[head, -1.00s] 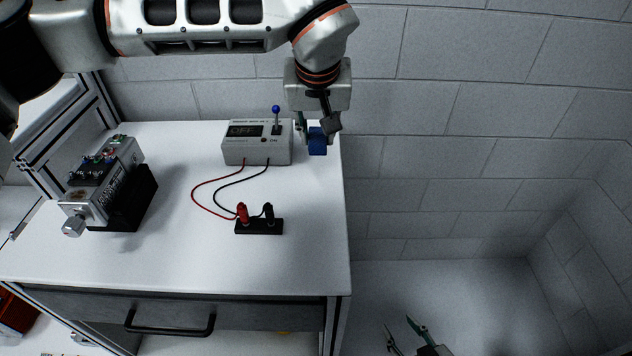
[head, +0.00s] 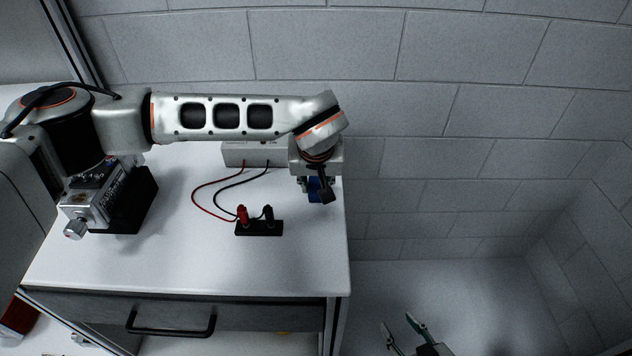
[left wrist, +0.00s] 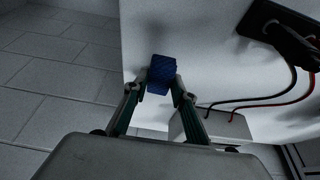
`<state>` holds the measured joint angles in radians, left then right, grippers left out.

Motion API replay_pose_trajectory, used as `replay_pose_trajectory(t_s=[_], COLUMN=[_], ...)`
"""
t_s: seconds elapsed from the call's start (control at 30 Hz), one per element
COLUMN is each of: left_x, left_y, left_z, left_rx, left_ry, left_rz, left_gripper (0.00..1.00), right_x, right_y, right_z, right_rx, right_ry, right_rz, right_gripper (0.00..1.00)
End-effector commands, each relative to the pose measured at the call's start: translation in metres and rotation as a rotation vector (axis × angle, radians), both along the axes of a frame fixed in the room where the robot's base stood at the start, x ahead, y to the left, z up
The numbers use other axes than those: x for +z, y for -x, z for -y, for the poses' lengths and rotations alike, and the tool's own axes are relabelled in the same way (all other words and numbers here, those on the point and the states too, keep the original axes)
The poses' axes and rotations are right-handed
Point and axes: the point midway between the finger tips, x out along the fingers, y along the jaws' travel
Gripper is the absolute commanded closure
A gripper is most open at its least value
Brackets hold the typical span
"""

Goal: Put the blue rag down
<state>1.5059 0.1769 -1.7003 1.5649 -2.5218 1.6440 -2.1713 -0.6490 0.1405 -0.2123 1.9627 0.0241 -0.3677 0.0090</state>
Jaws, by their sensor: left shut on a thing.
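The blue rag (head: 314,193) is a small dark blue block-like piece near the right edge of the white tabletop. My left gripper (head: 318,190) points down and is shut on it. In the left wrist view the rag (left wrist: 160,70) sits between the two fingertips (left wrist: 158,90), over the white surface near its edge. I cannot tell whether the rag touches the table. My right gripper (head: 400,322) is low at the bottom of the head view, off the table, with its fingers apart and nothing between them.
The white table (head: 190,265) has clear room at its front right. A grey power box (head: 240,155) is partly hidden behind my left arm. Red and black leads run to a black terminal block (head: 259,229). A metal device on a black base (head: 140,205) stands at left.

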Motion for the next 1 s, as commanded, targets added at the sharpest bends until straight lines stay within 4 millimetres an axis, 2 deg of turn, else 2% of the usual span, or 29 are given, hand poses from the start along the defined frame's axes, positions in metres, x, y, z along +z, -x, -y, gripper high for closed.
replay_pose_trajectory(t_s=[0.27, 0.3, 0.33, 0.37, 0.77, 0.87, 1.0], left_x=[-0.003, -0.003, -0.002, -0.002, 0.002, 0.012, 0.036], left_y=[-0.001, 0.000, -0.001, 0.000, 0.000, 0.003, 0.012], left_z=[0.000, 0.000, 0.000, 0.000, 0.000, 0.000, 0.000], left_rx=[-0.001, 0.000, 0.000, 0.000, 0.000, 0.000, -0.003], left_ry=[0.000, 0.000, 0.000, 0.000, 0.000, 0.001, 0.000], left_rz=[0.002, 0.002, 0.002, 0.002, 0.000, 0.004, 0.006], left_gripper=[0.92, 0.67, 0.59, 0.58, 0.58, 0.58, 0.58], right_x=[-0.003, -0.003, -0.002, -0.002, 0.001, -0.002, -0.006], right_y=[0.000, 0.000, 0.000, 0.000, 0.000, 0.000, 0.000], right_z=[0.000, 0.000, -0.001, -0.001, 0.000, -0.001, -0.001], right_rx=[-0.001, -0.001, -0.001, -0.001, -0.001, -0.001, 0.000], right_ry=[-0.001, -0.001, -0.002, -0.002, -0.001, -0.002, -0.002], right_rz=[0.000, 0.000, 0.000, 0.000, 0.000, 0.000, -0.002], right_gripper=[0.60, 0.60, 0.60, 0.60, 0.60, 0.60, 0.60])
